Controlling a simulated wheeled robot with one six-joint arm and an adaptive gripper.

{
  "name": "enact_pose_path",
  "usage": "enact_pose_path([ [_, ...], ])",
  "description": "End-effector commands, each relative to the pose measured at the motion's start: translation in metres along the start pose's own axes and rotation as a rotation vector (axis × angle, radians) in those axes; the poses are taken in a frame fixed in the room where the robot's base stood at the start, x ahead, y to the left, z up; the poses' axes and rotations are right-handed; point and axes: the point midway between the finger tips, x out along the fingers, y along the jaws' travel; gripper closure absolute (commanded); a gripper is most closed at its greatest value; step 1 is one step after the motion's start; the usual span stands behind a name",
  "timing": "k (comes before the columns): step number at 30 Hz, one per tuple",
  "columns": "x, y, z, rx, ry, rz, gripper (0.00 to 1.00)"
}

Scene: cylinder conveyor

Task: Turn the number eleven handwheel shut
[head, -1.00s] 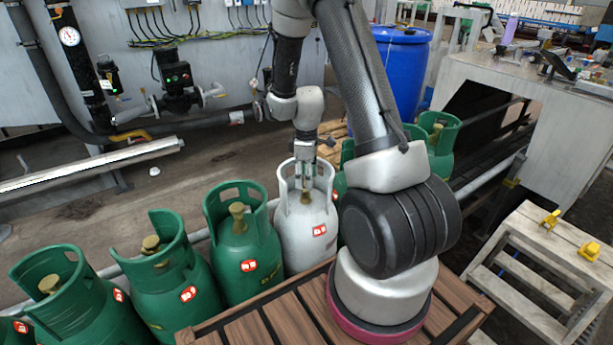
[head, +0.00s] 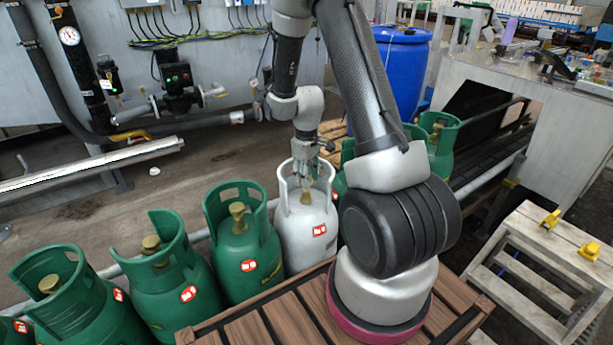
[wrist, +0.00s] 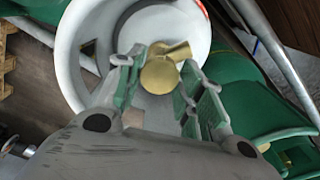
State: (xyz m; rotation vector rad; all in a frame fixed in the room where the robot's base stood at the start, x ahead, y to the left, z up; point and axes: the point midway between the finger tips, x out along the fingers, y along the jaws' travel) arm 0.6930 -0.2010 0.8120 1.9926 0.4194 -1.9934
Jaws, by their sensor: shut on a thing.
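A white gas cylinder (head: 306,238) stands in a row of green ones, with a brass handwheel (head: 306,197) on top inside its open collar. My gripper (head: 306,180) points down into the collar from above. In the wrist view, its two green-padded fingers (wrist: 160,66) are on either side of the round brass handwheel (wrist: 159,75) and shut on it. A short brass spout sticks out beside the handwheel. I cannot read a number on the cylinder; its red and white label is too small.
Green cylinders (head: 240,258) stand close on the left, and others (head: 438,145) are partly hidden behind my arm on the right. A wooden slatted surface (head: 262,328) lies in front. A blue drum (head: 400,75) stands behind. The white collar closely surrounds my fingers.

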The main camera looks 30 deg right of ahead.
Motion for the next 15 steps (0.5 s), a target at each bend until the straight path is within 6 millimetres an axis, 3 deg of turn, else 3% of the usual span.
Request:
enact_pose_path([
  [15,-0.0004,-0.0006,-0.0006,0.490,0.001,0.000,0.86],
])
